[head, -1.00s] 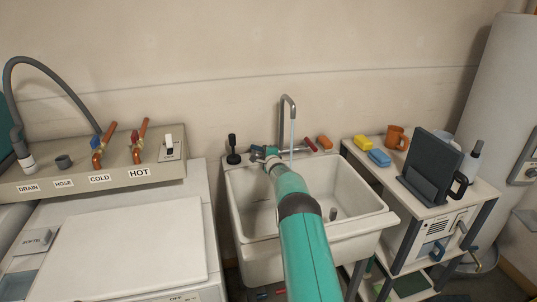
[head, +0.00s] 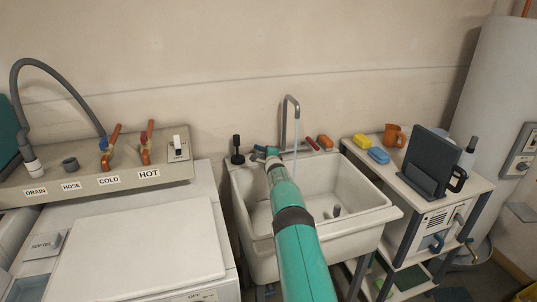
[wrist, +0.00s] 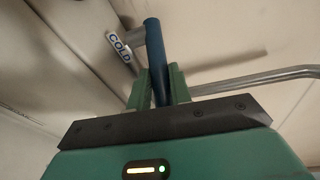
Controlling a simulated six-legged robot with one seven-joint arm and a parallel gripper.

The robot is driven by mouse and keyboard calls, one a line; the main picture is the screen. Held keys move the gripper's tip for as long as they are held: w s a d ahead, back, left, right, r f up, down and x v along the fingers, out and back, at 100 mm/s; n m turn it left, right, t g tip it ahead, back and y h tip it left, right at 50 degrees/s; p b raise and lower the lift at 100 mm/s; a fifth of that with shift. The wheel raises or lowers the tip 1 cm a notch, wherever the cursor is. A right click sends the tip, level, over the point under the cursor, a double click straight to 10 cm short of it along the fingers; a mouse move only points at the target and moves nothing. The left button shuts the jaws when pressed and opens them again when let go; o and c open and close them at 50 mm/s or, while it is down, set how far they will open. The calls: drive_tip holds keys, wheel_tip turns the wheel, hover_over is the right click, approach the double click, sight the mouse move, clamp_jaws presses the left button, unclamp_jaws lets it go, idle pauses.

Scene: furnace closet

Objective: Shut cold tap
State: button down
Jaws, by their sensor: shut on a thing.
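The cold tap has a blue lever (wrist: 156,62) with a COLD label (wrist: 119,47) beside it in the wrist view. My gripper (wrist: 160,88) is shut on the blue lever, with one green finger on each side. In the head view my gripper (head: 270,156) is at the back left rim of the white sink (head: 335,232), left of the spout (head: 291,101). A thin stream of water (head: 296,135) runs from the spout. The gripper and arm partly hide the tap in the head view.
A black plunger-like thing (head: 237,150) stands left. A washer (head: 130,250) is at left; a cart (head: 440,205) with sponges, mug and dark panel is at right.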

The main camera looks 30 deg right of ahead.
drive_tip(key=c, duration=1.3)
unclamp_jaws()
